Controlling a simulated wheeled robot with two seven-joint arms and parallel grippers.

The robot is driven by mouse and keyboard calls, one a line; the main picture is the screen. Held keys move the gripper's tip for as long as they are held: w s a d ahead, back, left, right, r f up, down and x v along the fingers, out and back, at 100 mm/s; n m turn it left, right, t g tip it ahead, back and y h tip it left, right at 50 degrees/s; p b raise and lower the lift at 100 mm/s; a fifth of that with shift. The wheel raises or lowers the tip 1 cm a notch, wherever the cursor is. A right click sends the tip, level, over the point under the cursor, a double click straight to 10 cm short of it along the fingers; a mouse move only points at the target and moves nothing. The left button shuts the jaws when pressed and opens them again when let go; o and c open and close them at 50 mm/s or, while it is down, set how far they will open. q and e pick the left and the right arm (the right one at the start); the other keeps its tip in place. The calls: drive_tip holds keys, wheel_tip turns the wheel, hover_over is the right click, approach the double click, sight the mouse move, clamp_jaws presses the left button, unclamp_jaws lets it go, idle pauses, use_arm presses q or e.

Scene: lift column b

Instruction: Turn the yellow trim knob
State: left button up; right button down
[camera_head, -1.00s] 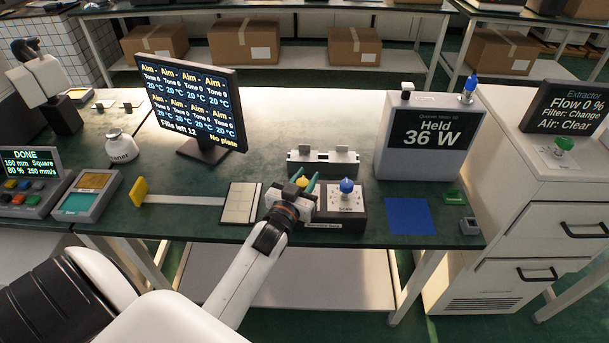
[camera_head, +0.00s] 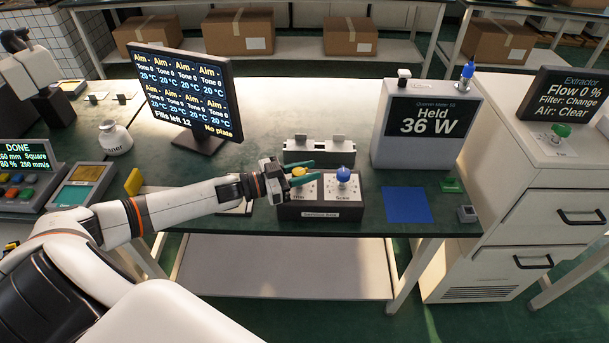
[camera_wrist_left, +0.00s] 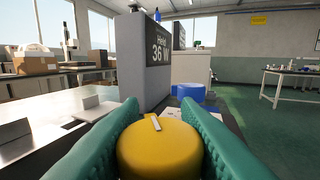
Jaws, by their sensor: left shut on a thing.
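The yellow trim knob (camera_head: 299,172) sits on the left of a dark control box (camera_head: 318,212) with pale dial plates. My left gripper (camera_head: 301,176), with green fingers, reaches in from the left and is shut on the yellow knob. In the left wrist view the yellow knob (camera_wrist_left: 158,150) fills the space between the two green fingers, and a pale pointer mark shows on its top. A blue knob (camera_head: 343,175) stands on the same box to the right. My right gripper is not in view.
A grey meter reading "Held 36 W" (camera_head: 420,150) stands at the right behind the box. A white two-post fixture (camera_head: 320,152) is just behind it. A monitor (camera_head: 187,90) stands to the left. A blue mat (camera_head: 407,206) lies to the right.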

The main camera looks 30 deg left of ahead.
use_arm(q)
drive_tip(key=shift+m+g+h+b, duration=0.35)
drive_tip(key=shift+m+g+h, duration=0.15)
drive_tip(key=shift+h, duration=0.1)
drive_tip(key=shift+d+h, duration=0.1)
drive_tip(key=shift+h, duration=0.2)
drive_tip(key=o, duration=0.7)
drive_tip(key=shift+o, duration=1.4)
drive_tip(key=shift+w+d, duration=0.1)
drive_tip(key=shift+d, duration=0.05)
drive_tip(key=v, duration=1.2)
drive_tip(key=shift+r, duration=0.2)
